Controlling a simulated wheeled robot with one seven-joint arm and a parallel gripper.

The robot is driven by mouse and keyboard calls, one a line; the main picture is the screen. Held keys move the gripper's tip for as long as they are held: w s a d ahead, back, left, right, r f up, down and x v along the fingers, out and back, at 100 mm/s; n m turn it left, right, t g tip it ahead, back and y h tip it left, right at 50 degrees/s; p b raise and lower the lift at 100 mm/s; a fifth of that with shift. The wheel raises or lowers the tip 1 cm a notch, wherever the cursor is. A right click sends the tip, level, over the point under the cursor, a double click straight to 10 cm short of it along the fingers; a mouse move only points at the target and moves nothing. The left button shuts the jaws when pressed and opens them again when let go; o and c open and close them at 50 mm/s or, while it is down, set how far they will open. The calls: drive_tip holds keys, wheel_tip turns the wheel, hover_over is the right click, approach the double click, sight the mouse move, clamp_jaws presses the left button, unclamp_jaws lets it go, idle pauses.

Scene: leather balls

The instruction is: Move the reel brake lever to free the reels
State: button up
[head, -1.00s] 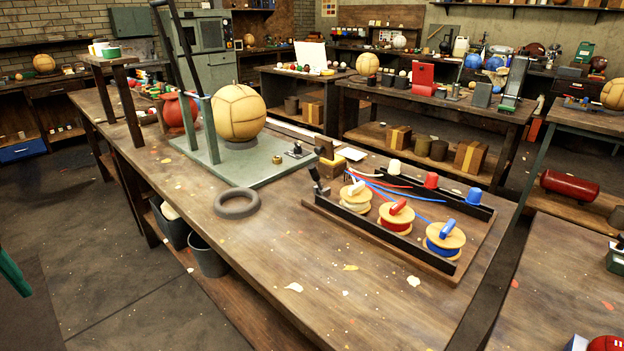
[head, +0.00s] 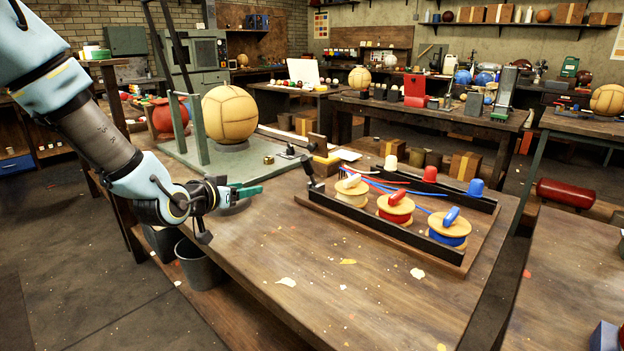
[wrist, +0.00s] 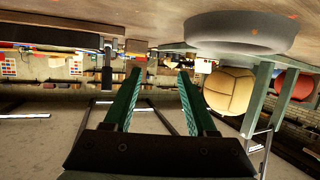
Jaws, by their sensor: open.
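The reel board (head: 480,235) lies on the workbench with three wooden reels: cream (head: 351,198), red (head: 394,217) and blue (head: 446,239). A black lever (head: 311,170), seemingly the reel brake lever, stands at the board's left end. In the wrist view, which is upside down, a dark upright piece that looks like this lever (wrist: 107,72) shows left of the fingers. My gripper (head: 250,191) has green fingers and is left of the lever, apart from it, above the bench. In the wrist view my gripper (wrist: 159,75) is open and empty between its fingers.
A dark ring (head: 234,208) lies on the bench under my gripper, partly hidden; it also shows in the wrist view (wrist: 240,33). Behind stands a green stand (head: 200,135) with a tan leather ball (head: 230,115). The bench front (head: 330,300) is mostly clear.

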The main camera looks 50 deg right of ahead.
sight(305, 168)
drive_tip(key=s+d+h, duration=0.1)
drive_tip(key=s+d, duration=0.1)
drive_tip(key=s+d+r+g+h, duration=0.1)
drive_tip(key=s+d, duration=0.2)
drive_tip(key=s+d+r+m+h, duration=0.1)
drive_tip(key=s+d+h, duration=0.1)
drive_tip(key=d, duration=0.1)
drive_tip(key=shift+s+d+r+g+b, duration=0.1)
drive_tip(key=shift+s+r+g+b, duration=0.2)
drive_tip(key=shift+g+b, duration=0.1)
drive_tip(key=d+p, duration=0.1)
drive_tip(key=d, duration=0.2)
drive_tip(key=w+d+p, duration=0.1)
drive_tip(key=d, duration=0.6)
drive_tip(key=shift+w+f+p, duration=0.1)
drive_tip(key=shift+w+p, duration=0.05)
drive_tip(key=shift+p, duration=0.25)
clamp_jaws()
